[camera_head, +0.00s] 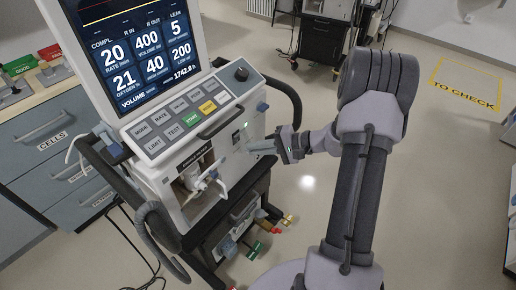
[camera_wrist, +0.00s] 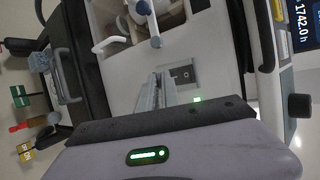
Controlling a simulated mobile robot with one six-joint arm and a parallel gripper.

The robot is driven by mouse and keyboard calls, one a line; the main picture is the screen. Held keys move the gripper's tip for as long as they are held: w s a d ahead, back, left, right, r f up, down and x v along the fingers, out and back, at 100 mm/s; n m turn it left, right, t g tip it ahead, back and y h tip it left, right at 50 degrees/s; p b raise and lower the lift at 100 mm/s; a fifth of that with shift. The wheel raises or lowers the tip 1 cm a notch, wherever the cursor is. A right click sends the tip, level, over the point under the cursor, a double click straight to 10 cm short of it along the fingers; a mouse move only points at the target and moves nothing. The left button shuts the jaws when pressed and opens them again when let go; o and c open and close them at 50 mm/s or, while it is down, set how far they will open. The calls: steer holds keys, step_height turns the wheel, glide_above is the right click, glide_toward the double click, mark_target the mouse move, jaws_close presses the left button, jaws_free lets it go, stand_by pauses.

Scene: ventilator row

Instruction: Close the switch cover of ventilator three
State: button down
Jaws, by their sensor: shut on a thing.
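The ventilator (camera_head: 190,130) is a white unit with a lit screen and a keypad. In the wrist view its white side panel (camera_wrist: 215,70) carries a dark rocker switch (camera_wrist: 183,75) on a grey plate, uncovered. My gripper (camera_wrist: 158,88) is at the panel, its grey fingers shut beside the switch. The switch cover seems to be between the fingers; they largely hide it, so its exact angle cannot be told. In the head view my gripper (camera_head: 262,147) reaches the ventilator's right side from the right. A small green light (camera_wrist: 197,99) glows near the switch.
A dark handle rail (camera_head: 285,95) curves around the ventilator's right side. A white fitting (camera_head: 200,182) and a hose (camera_head: 155,225) are at its front. Drawers (camera_head: 45,135) stand at left. Coloured tabs (camera_head: 253,247) stick out low down. Floor at right is open.

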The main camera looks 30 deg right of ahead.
steer(key=shift+w+a+f+n+t+y, duration=0.2)
steer(key=shift+w+f+t+y, duration=0.1)
steer(key=shift+f+t+y, duration=0.2)
steer(key=shift+w+a+f+n+t+y, duration=0.1)
steer(key=shift+w+f+n+t+y, duration=0.2)
steer(key=shift+t, duration=0.3)
steer(key=shift+w+a+f+n+t+y, duration=0.1)
steer(key=shift+w+f+n+t+y, duration=0.25)
steer(key=shift+t+y, duration=0.35)
steer(key=c, duration=1.6)
jaws_free()
steer(key=shift+w+a, duration=0.1)
steer(key=shift+o, duration=0.2)
steer(key=p+v, duration=0.4)
steer(key=v, duration=1.3)
